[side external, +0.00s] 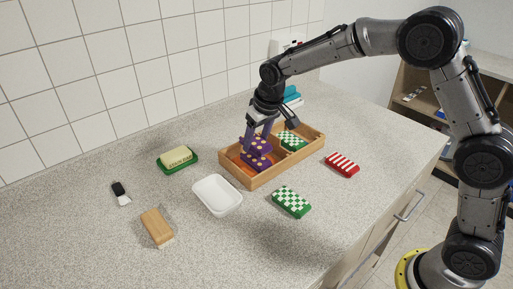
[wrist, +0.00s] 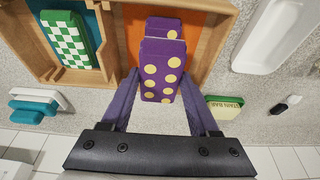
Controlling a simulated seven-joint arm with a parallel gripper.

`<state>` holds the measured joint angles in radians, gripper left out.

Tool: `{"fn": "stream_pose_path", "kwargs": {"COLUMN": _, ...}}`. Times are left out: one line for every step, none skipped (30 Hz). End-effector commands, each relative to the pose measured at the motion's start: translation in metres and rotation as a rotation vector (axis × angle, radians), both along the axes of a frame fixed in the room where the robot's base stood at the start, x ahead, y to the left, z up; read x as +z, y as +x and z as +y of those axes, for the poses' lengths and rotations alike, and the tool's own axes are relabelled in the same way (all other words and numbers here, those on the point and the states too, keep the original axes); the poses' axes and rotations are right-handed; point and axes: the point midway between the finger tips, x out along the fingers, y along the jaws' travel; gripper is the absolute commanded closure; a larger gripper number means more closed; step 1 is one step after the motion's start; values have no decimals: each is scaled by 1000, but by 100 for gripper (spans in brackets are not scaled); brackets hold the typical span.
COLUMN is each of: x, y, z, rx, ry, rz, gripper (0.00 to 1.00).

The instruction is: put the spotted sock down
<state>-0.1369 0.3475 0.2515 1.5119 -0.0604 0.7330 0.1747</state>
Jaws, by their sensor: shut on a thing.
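My gripper (side external: 260,137) is shut on a folded purple sock with yellow spots (side external: 264,143), also seen between the fingers in the wrist view (wrist: 161,75). It is held over the orange-floored compartment of a wooden box (side external: 253,184). A second purple spotted sock (side external: 257,163) lies below it in that compartment and shows partly behind the held one in the wrist view (wrist: 165,26). Whether the two socks touch is unclear. A green-and-white checked sock (side external: 291,141) lies in the other compartment, also visible in the wrist view (wrist: 66,42).
On the counter lie another green checked sock (side external: 291,202), a red-and-white striped sock (side external: 342,164), a white dish (side external: 217,195), soap on a green dish (side external: 177,159), a wooden brush (side external: 157,227) and a small black-and-white item (side external: 121,193). Teal items (side external: 291,95) stand behind the box.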

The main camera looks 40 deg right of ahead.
Motion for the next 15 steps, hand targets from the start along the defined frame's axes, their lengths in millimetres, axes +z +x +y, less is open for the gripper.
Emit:
{"fn": "stream_pose_path", "kwargs": {"x": -9, "y": 0, "z": 0, "rx": 0, "ry": -1, "rz": 4, "gripper": 92}}
{"fn": "stream_pose_path", "kwargs": {"x": -14, "y": -1, "z": 0, "rx": 0, "ry": -1, "rz": 5, "gripper": 92}}
{"fn": "stream_pose_path", "kwargs": {"x": -20, "y": -1, "z": 0, "rx": 0, "ry": -1, "rz": 4, "gripper": 92}}
{"fn": "stream_pose_path", "kwargs": {"x": -24, "y": -1, "z": 0, "rx": 0, "ry": -1, "rz": 4, "gripper": 92}}
{"fn": "stream_pose_path", "kwargs": {"x": -27, "y": -1, "z": 0, "rx": 0, "ry": -1, "rz": 3, "gripper": 92}}
{"fn": "stream_pose_path", "kwargs": {"x": -30, "y": 0, "z": 0, "rx": 0, "ry": 0, "rz": 2, "gripper": 92}}
{"fn": "stream_pose_path", "kwargs": {"x": -31, "y": 0, "z": 0, "rx": 0, "ry": 0, "rz": 1, "gripper": 92}}
{"fn": "stream_pose_path", "kwargs": {"x": -31, "y": 0, "z": 0, "rx": 0, "ry": 0, "rz": 1, "gripper": 92}}
{"fn": "stream_pose_path", "kwargs": {"x": -30, "y": 0, "z": 0, "rx": 0, "ry": 0, "rz": 0, "gripper": 92}}
{"fn": "stream_pose_path", "kwargs": {"x": -30, "y": 0, "z": 0, "rx": 0, "ry": 0, "rz": 0, "gripper": 92}}
{"fn": "stream_pose_path", "kwargs": {"x": -30, "y": 0, "z": 0, "rx": 0, "ry": 0, "rz": 0, "gripper": 92}}
{"fn": "stream_pose_path", "kwargs": {"x": -30, "y": 0, "z": 0, "rx": 0, "ry": 0, "rz": 0, "gripper": 92}}
{"fn": "stream_pose_path", "kwargs": {"x": -30, "y": 0, "z": 0, "rx": 0, "ry": 0, "rz": 0, "gripper": 92}}
{"fn": "stream_pose_path", "kwargs": {"x": -30, "y": 0, "z": 0, "rx": 0, "ry": 0, "rz": 1, "gripper": 92}}
{"fn": "stream_pose_path", "kwargs": {"x": -31, "y": -1, "z": 0, "rx": 0, "ry": 0, "rz": 1, "gripper": 92}}
